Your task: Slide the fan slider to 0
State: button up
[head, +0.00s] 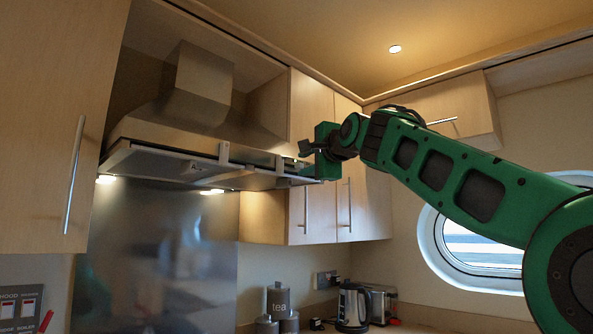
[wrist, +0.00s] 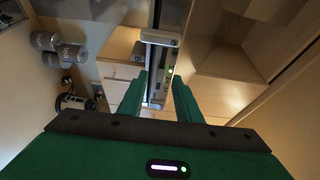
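The range hood (head: 190,136) is a metal hood between wood cabinets, with its front edge facing me. Two pale slider-like knobs stand on that edge, one near the middle (head: 224,152) and one further right (head: 279,164). I cannot read their labels or tell which is the fan slider. My gripper (head: 306,152) is at the right end of the hood's front edge. In the wrist view my green fingers (wrist: 160,80) are apart with a gap between them, and a pale block (wrist: 161,37) on the hood strip lies beyond the tips. Contact cannot be told.
Wall cabinets stand left (head: 40,110) and right (head: 318,205) of the hood, with bar handles. Below are a kettle (head: 352,307) and a tea canister (head: 278,300) on the counter.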

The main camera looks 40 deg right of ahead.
jog(key=v, duration=0.7)
jog(key=shift+s+a, duration=0.2)
jog(key=shift+s, duration=0.2)
